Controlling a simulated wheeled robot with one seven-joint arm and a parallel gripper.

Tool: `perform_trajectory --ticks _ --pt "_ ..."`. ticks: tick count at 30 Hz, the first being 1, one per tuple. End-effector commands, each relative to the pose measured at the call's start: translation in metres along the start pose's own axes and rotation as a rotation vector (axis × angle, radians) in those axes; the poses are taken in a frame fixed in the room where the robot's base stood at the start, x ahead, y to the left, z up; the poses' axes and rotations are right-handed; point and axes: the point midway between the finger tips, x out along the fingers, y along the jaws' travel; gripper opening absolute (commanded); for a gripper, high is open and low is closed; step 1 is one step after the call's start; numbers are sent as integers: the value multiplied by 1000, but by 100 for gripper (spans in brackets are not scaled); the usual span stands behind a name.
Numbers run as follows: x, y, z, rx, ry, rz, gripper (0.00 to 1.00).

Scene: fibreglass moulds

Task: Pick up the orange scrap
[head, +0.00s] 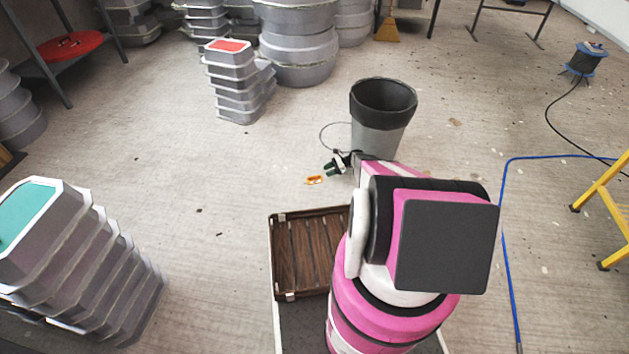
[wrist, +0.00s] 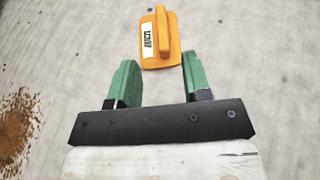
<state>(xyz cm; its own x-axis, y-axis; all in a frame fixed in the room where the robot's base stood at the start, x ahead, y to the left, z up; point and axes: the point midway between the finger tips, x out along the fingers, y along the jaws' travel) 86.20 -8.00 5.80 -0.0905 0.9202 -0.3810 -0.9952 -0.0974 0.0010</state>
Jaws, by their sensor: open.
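The orange scrap (head: 314,180) lies on the concrete floor, a little left of my gripper in the head view. In the wrist view the orange scrap (wrist: 159,40) is a flat piece with a raised rib and a white label with dark lettering. My gripper (head: 333,167) has green fingers, and in the wrist view it (wrist: 158,78) is open and empty. The scrap is just beyond the fingertips there, roughly centred between them. The gap between the fingertips and the floor is hard to judge.
A grey bin (head: 381,120) with a dark liner stands right beside my gripper. A brown slatted crate (head: 300,255) is near my base. Stacked grey moulds stand at left (head: 110,270) and behind (head: 235,85). A blue hose (head: 506,230) lies at right. Floor left of the scrap is mostly clear.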

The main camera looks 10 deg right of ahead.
Motion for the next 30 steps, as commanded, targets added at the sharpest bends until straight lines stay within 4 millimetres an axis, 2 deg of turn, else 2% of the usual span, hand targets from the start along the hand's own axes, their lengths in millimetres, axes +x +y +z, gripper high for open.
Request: perform_trajectory --ticks 3,11,18,26,27,29,30 --pt "17 0 0 -1 1 1 45" --pt "34 -1 2 -1 1 2 45" --pt "67 -2 4 -1 1 2 45" --pt "73 -3 4 -1 2 1 45" --pt "73 -3 4 -1 2 1 41" --pt "73 -3 4 -1 2 1 22" --pt "73 -3 4 -1 2 1 9"
